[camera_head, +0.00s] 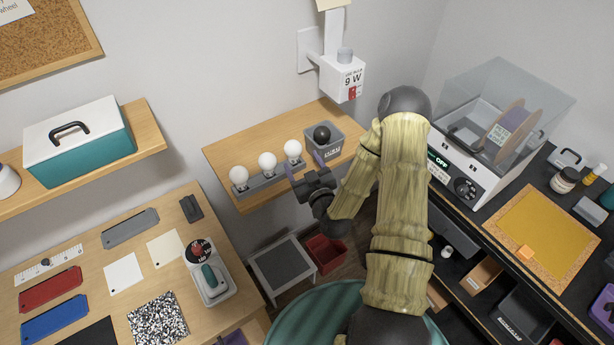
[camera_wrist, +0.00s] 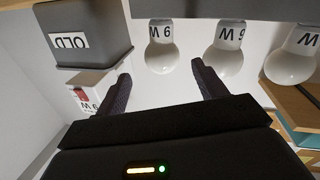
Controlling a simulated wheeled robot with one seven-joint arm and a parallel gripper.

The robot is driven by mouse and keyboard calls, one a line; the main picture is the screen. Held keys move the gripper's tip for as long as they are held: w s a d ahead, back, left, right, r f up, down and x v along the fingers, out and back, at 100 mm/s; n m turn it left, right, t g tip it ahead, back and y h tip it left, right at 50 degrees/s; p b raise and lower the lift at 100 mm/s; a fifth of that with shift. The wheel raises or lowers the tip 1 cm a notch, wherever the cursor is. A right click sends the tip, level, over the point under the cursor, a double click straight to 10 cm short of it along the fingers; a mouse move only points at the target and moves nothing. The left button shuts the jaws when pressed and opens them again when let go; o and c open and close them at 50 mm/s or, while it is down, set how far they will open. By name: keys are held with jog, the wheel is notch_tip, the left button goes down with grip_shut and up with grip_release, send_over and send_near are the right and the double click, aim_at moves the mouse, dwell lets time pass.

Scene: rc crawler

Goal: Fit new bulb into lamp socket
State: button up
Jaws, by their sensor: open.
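Three white round bulbs stand in a grey rack (camera_head: 262,186) on the wooden wall shelf: a left one (camera_head: 238,174), a middle one (camera_head: 267,162) and a right one (camera_head: 292,149). My gripper (camera_head: 303,166) is open in front of the right bulb. In the wrist view, which looks upside down, that bulb (camera_wrist: 160,52) is ahead between the fingers of my gripper (camera_wrist: 162,84), with nothing visibly held. A white wall lamp fixture (camera_head: 341,80) marked 9 W has a grey cylinder (camera_head: 345,54) on top; I cannot tell whether this is its socket.
A grey bin (camera_head: 337,146) labelled OLD (camera_wrist: 95,48) stands right of the rack with a dark round bulb (camera_head: 321,134) in it. A clear-lidded machine (camera_head: 490,125) stands at right. A wooden desk (camera_head: 80,265) is at lower left. The shelf front is partly clear.

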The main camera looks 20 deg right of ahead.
jog(key=s, duration=0.3)
jog(key=shift+d+b, duration=0.2)
jog(key=shift+b, duration=0.2)
jog(key=s+r+m+g+h, duration=0.1)
jog(key=s+r+g, duration=0.4)
jog(key=s+g, duration=0.2)
jog(key=s+a+r+m+g+h, duration=0.1)
jog(key=s+r+m+g, duration=0.1)
jog(key=s+r+g, duration=0.4)
jog(key=s+g, duration=0.2)
jog(key=s, duration=0.2)
jog(key=shift+s+a+m, duration=0.25)
jog(key=shift+s+m, duration=0.05)
jog(key=shift+s, duration=0.1)
